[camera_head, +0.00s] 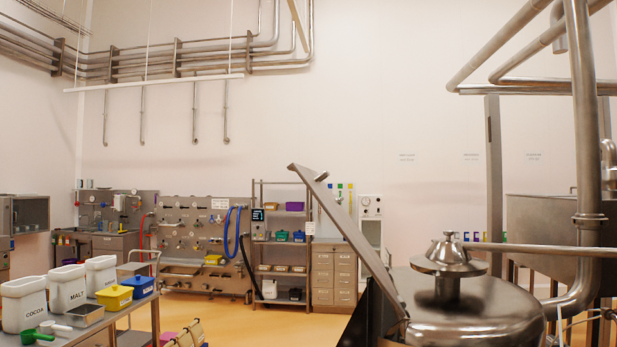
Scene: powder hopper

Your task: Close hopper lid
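The hopper lid (352,235) is a flat metal panel in the lower middle of the head view. It stands open, tilted up and to the left, with its lower end near the dark hopper edge (372,312). A small handle or knob shows at its upper end. The hopper opening itself is mostly hidden below the picture edge and behind the lid. Neither of my grippers is in view.
A domed steel vessel (475,310) stands just right of the lid, with pipes (582,150) above. Shelves (283,245) and drawers stand behind.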

